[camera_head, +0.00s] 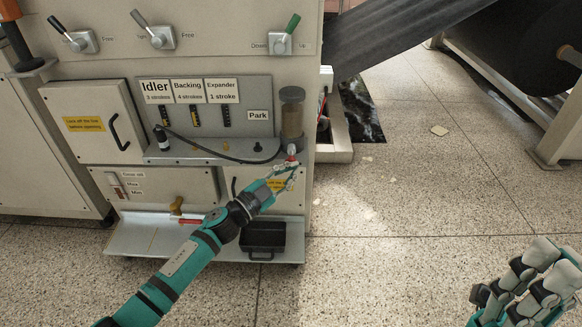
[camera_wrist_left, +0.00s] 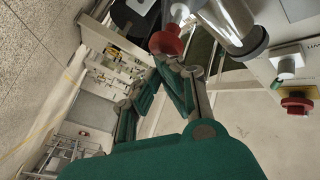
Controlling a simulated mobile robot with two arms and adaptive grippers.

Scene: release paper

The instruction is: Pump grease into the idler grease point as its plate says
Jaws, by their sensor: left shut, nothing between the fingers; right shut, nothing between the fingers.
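The Idler plate (camera_head: 157,91) reads 3 strokes. Beside it are the Backing plate (camera_head: 188,91), 4 strokes, and the Expander plate (camera_head: 222,90), 1 stroke. A black hose end (camera_head: 162,137) stands upright below the Idler plate; I cannot tell whether it is seated. Its hose (camera_head: 205,149) runs right towards the pump cylinder (camera_head: 291,115). A red knob (camera_head: 291,151) sits below the cylinder. My left gripper (camera_head: 290,172) is shut and empty just below the knob. In the left wrist view the fingertips (camera_wrist_left: 170,62) are close under the knob (camera_wrist_left: 166,40); contact is unclear. My right gripper (camera_head: 485,300) is shut, low right, away from the panel.
The Park plate (camera_head: 260,115) is right of the Expander plate. Three levers stand above, one with a green grip (camera_head: 292,23). A black tray (camera_head: 263,238) lies on the low shelf (camera_head: 140,236). A large dark roll (camera_head: 525,45) is back right. The floor between is mostly clear.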

